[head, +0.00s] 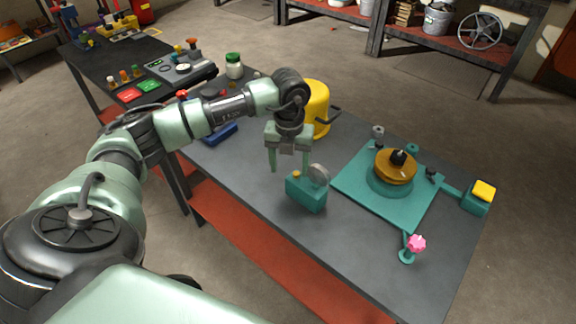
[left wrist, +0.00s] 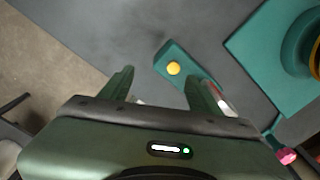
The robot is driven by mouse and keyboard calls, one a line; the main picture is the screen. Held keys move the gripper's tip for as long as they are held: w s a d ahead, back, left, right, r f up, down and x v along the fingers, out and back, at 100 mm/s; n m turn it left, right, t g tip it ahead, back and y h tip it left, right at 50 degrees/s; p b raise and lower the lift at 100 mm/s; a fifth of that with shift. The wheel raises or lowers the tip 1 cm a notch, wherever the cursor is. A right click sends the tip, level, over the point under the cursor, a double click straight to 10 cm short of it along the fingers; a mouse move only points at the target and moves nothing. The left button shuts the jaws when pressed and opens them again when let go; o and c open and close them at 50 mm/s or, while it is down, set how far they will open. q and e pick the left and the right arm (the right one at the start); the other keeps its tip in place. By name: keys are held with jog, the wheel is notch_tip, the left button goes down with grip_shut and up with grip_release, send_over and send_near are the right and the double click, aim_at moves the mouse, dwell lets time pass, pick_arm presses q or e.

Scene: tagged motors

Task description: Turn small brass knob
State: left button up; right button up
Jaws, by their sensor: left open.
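A small brass knob (head: 297,174) sits on top of a teal box (head: 306,194) on the grey table. The box carries a round grey disc (head: 319,175) on its upper right side. My left gripper (head: 289,165) points down with its fingers apart and empty, just above the box. In the left wrist view, the knob (left wrist: 173,68) and box (left wrist: 188,62) lie beyond the fingertips, with the knob between their lines. I cannot tell the exact height gap. My right gripper is not in view.
A teal plate (head: 352,183) with a brass disc (head: 396,167) and black knob lies to the right. A pink knob (head: 416,243) and a yellow-topped box (head: 483,191) stand near it. A yellow cylinder (head: 318,108) stands behind the gripper. The table's front right is clear.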

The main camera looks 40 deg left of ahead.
aim_at(288, 176)
pick_arm(q)
jog(key=m, duration=0.2)
jog(key=b, duration=0.1)
jog(key=shift+w+a+f+m, duration=0.1)
jog(key=shift+w+a+m, duration=0.2)
jog(key=shift+m, duration=0.1)
jog(key=shift+w+a+f+m+b, duration=0.15)
jog(key=shift+f+m+b, duration=0.65)
jog(key=shift+m, duration=0.1)
jog(key=shift+w+a+f+m+b, duration=0.1)
jog(key=shift+a+f+m+b, duration=0.05)
jog(key=shift+f+m+b, duration=0.6)
jog(key=shift+s+r, duration=0.15)
jog(key=shift+r, duration=0.05)
